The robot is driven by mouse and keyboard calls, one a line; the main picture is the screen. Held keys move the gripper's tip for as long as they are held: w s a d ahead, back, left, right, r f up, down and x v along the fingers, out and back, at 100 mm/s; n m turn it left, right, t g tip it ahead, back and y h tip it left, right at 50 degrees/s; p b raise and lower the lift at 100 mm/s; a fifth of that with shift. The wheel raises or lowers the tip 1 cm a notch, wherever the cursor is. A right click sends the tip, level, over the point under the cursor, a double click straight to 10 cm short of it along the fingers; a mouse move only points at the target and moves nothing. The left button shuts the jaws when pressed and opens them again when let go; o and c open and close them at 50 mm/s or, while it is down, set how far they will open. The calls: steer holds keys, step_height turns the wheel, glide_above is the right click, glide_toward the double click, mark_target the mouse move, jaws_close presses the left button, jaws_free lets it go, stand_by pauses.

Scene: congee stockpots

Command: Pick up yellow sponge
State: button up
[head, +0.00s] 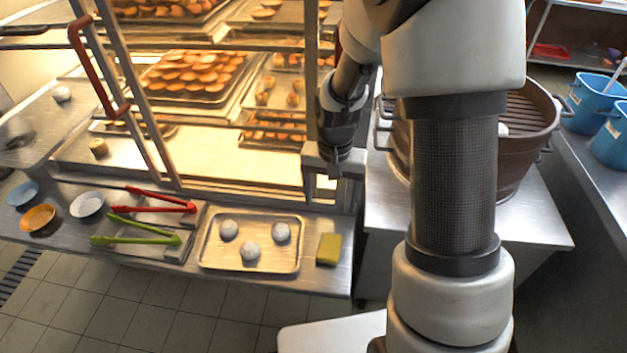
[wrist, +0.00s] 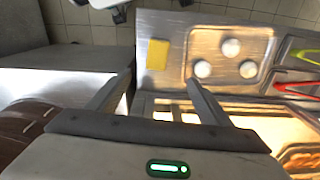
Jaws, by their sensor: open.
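The yellow sponge (head: 329,249) lies flat on the steel counter, just right of a metal tray, near the counter's front edge in the head view. In the wrist view the sponge (wrist: 158,54) lies beyond my fingertips, near the counter's edge. My gripper (head: 331,172) is above the back of the counter, behind the sponge and apart from it. In the wrist view my gripper (wrist: 160,82) shows two spread fingers with nothing between them.
The metal tray (head: 204,258) holds three round white buns. Red tongs (head: 165,200) and green tongs (head: 140,237) lie to its left, with small plates beyond. A glass-fronted pastry case stands behind. A large brown pot (head: 527,125) stands right, on a separate steel table.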

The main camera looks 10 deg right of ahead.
steer(key=b, duration=0.3)
glide_above(329, 248)
steer(key=f, duration=1.5)
steer(key=shift+a+f, duration=0.2)
steer(key=shift+d+f+b, duration=0.15)
steer(key=shift+f+b, duration=0.1)
steer(key=shift+f, duration=1.1)
steer(key=shift+d+f+b, duration=0.1)
steer(key=shift+f+b, duration=0.15)
steer(key=shift+f, duration=1.1)
steer(key=c, duration=1.1)
steer(key=shift+r, duration=0.1)
steer(key=shift+c, duration=0.2)
step_height(329, 248, up, 10)
steer(key=p, duration=0.2)
